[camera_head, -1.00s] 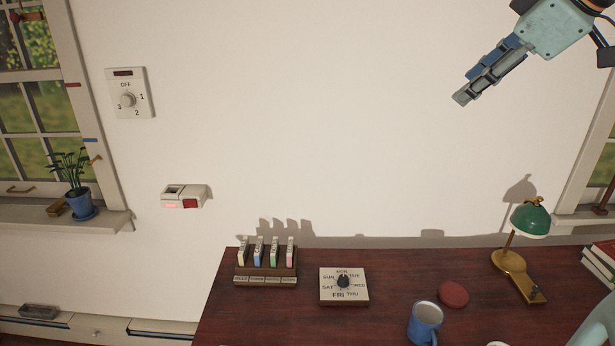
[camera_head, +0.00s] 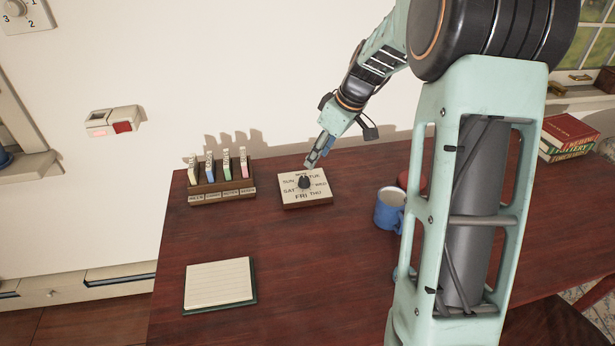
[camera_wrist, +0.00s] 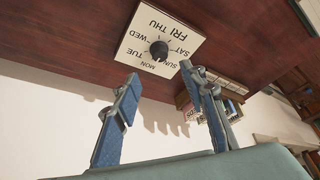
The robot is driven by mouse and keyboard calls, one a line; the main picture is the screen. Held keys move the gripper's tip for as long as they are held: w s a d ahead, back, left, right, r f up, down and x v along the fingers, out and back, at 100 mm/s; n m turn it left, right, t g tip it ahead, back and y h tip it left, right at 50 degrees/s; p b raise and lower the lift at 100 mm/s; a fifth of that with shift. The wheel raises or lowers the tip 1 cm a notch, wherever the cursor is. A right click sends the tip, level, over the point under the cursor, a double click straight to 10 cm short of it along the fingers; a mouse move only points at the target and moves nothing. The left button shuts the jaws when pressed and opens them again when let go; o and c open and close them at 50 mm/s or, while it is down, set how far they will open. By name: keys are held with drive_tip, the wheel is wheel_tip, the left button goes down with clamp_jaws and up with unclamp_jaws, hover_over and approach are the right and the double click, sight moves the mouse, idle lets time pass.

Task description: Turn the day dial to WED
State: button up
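The day dial is a cream square plate (camera_head: 291,201) with a round black knob (camera_head: 304,183) and day names around it, lying on the dark red desk. WED is at the knob's right in the head view. I cannot tell clearly which day the knob marks. The plate (camera_wrist: 183,32) and knob (camera_wrist: 159,50) also show upside down in the wrist view. My gripper (camera_head: 312,166) is just above and behind the knob, pointing down at it. In the wrist view my gripper (camera_wrist: 160,76) is open, its blue-grey fingers apart with nothing between them, and the knob lies beyond the tips.
A wooden rack (camera_head: 222,192) with several coloured tabs stands left of the dial. A blue mug (camera_head: 389,210) stands to the right, partly behind my arm. A notepad (camera_head: 219,284) lies at the front left. The desk (camera_head: 300,265) in front of the dial is clear.

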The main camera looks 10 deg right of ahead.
sight(304, 178)
drive_tip(key=x, duration=1)
drive_tip(key=shift+b, duration=0.4)
drive_tip(key=shift+c, duration=0.4)
clamp_jaws()
